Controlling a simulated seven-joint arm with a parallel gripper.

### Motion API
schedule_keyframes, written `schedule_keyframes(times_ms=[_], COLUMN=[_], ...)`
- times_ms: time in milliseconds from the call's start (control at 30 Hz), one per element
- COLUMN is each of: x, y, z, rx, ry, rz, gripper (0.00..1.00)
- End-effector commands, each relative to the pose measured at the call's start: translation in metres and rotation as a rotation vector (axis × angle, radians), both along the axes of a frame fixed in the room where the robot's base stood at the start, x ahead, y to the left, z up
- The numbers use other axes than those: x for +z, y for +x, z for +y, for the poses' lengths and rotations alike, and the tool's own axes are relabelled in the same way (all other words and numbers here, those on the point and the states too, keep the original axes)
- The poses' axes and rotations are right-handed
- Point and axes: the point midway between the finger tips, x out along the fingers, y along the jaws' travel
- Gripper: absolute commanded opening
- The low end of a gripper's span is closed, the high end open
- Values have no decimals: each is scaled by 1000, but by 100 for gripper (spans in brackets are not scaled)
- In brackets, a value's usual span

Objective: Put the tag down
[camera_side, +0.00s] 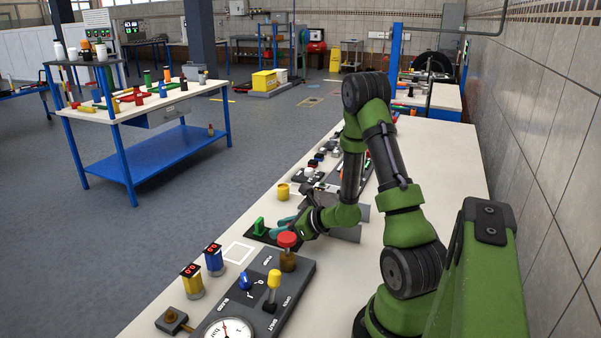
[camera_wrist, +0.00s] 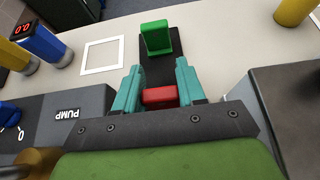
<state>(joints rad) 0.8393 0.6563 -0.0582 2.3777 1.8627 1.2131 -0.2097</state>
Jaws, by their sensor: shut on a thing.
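My gripper (camera_wrist: 160,84) has teal fingers shut on a small red block (camera_wrist: 160,97), the only thing between them; I take it for the tag, though no label shows. I cannot tell whether the red block touches the base. A white square outline (camera_wrist: 88,54) lies flat and empty on the bench, left of the base.
Blue (camera_side: 214,261) and yellow (camera_side: 192,283) display cylinders stand beyond the outline. A dark grey box (camera_wrist: 285,105) is at right. A yellow cup (camera_side: 283,191) stands farther back.

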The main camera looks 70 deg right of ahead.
Motion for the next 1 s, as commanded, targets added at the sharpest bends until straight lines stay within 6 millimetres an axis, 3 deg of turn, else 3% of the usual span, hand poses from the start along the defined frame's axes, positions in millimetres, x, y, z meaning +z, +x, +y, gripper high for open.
schedule_keyframes(times_ms=[300, 333, 500, 867, 1000], x=[-4, -5, -4, -3, 8], y=[0, 0, 0, 0, -19], z=[0, 0, 0, -1, -1], rx=[1, 0, 0, -2, -4], ry=[0, -1, -1, 0, -2], rz=[0, -1, -1, -1, -1], gripper=[11, 41, 65, 65, 65])
